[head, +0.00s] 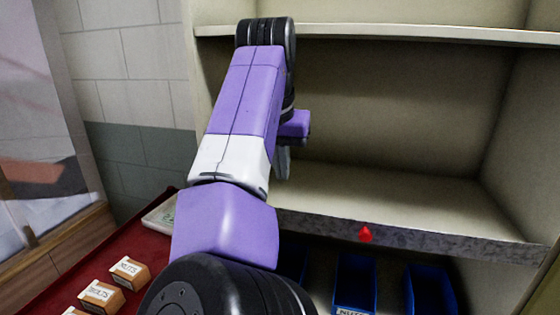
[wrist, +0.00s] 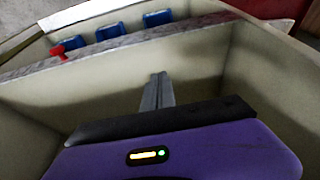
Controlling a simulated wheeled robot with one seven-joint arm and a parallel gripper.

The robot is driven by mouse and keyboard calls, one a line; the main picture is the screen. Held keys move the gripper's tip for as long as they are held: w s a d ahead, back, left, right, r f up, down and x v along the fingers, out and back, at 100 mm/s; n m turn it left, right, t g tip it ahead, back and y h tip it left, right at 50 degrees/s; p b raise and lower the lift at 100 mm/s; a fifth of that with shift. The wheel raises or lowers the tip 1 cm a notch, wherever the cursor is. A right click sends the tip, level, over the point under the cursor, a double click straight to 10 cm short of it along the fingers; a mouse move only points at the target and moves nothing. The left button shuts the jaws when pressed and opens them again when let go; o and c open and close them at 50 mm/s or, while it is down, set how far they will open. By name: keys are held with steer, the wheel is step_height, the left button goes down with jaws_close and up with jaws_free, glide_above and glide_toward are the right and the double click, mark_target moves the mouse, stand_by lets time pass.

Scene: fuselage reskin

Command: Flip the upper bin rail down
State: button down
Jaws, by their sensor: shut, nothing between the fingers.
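The grey mottled rail (head: 430,239) runs along the front edge of the open middle shelf, above the blue bins. A red knob (head: 366,234) sits on it. In the wrist view the rail (wrist: 130,42) crosses the upper part of the picture, with the red knob (wrist: 60,52) towards its left end. My gripper (head: 283,163) is in the shelf opening above the rail, partly hidden behind my purple arm. In the wrist view its fingers (wrist: 157,82) are together and empty, apart from the rail and knob. The rail's left end is hidden by my arm in the head view.
Blue bins (head: 355,283) stand on the level below the rail. A cream shelf board (head: 400,33) crosses above, and the cabinet's side walls bound the opening. Small labelled boxes (head: 101,296) stand on a red surface (head: 125,252) at left. The middle shelf (head: 400,195) is clear.

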steer(key=p+x, duration=0.1)
steer(key=x, duration=0.4)
steer(key=shift+w+f, duration=0.1)
steer(key=shift+f, duration=0.35)
steer(key=shift+s+a+p, duration=0.15)
steer(key=shift+s+a, duration=0.05)
steer(key=shift+s, duration=0.35)
steer(key=shift+s+a+p, duration=0.15)
steer(key=shift+s+a, duration=0.05)
steer(key=shift+s, duration=0.35)
steer(key=shift+s+a, duration=0.1)
steer(key=shift+s, duration=0.6)
steer(key=shift+f+t, duration=0.1)
steer(key=shift+t, duration=0.2)
steer(key=shift+s+a+t, duration=0.1)
steer(key=shift+s+t, duration=0.1)
steer(key=shift+t, duration=0.3)
